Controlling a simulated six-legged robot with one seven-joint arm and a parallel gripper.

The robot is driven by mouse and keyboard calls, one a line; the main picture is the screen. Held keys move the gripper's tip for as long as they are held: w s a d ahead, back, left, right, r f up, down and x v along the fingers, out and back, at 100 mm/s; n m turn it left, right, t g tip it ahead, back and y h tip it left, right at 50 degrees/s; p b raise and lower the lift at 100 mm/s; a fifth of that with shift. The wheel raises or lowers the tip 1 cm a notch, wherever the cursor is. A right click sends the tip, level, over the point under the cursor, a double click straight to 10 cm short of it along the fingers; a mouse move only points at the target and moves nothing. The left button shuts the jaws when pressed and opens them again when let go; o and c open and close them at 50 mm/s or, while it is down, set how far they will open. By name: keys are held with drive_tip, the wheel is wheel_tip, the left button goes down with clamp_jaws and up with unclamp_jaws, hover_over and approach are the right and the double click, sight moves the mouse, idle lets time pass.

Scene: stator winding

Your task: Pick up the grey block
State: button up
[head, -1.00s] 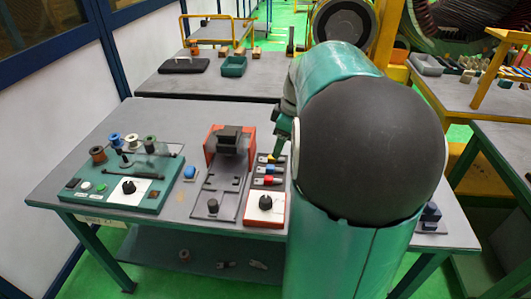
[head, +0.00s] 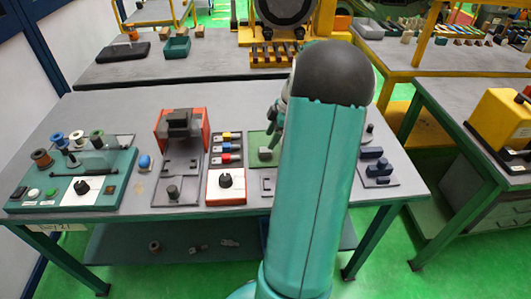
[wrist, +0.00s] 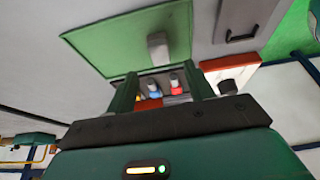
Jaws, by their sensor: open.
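The grey block (head: 265,154) sits on a green mat (head: 257,138) on the near table, right of the coloured connectors. In the wrist view the grey block (wrist: 158,46) lies on the green mat (wrist: 105,48), beyond my fingertips. My gripper (wrist: 161,78) is open, with its two fingers apart and nothing between them. In the head view my gripper (head: 276,132) is above the mat, close to the block, and partly hidden by my arm. The gap to the block is hard to judge.
Left of the mat stand a connector rack (head: 226,149) with a black-knob box (head: 226,184), an orange-backed fixture (head: 180,150) and a teal spool panel (head: 75,180). Dark blue blocks (head: 376,168) stand to the right. My arm hides part of the table.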

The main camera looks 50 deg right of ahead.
sight(266, 149)
drive_tip(key=x, duration=0.5)
drive_tip(key=shift+s+f, duration=0.1)
drive_tip(key=shift+f, duration=0.2)
drive_tip(key=c, duration=1.1)
